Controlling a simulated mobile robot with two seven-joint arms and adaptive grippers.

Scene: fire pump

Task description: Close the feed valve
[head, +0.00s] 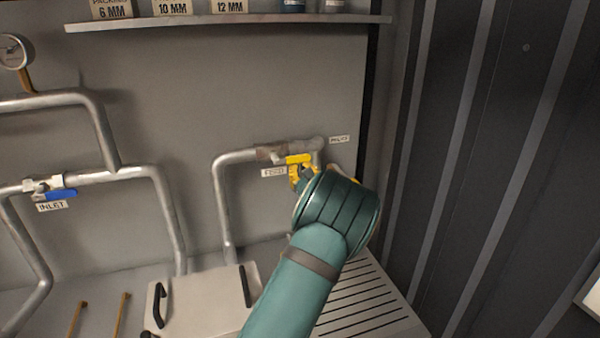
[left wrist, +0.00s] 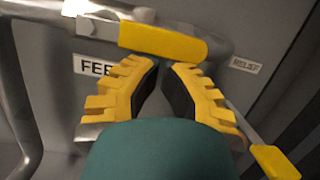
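The feed valve's yellow lever (head: 297,160) lies roughly level, along the upper grey pipe, above the FEED label (head: 274,172). In the left wrist view the same yellow lever (left wrist: 165,41) runs across the top, just beyond the fingertips. My left gripper (head: 302,178) is just below the lever in the head view, partly hidden by my own wrist. The left wrist view shows its two yellow fingers (left wrist: 164,70) apart with dark pads and nothing between them. Contact with the lever cannot be told. My right gripper is not in view.
A second yellow lever (left wrist: 273,161) is close to the right finger; a RELIEF label (left wrist: 245,65) is above it. The inlet valve's blue lever (head: 60,195) is at left. A shelf (head: 230,19) hangs above; a dark ribbed wall (head: 470,150) bounds the right.

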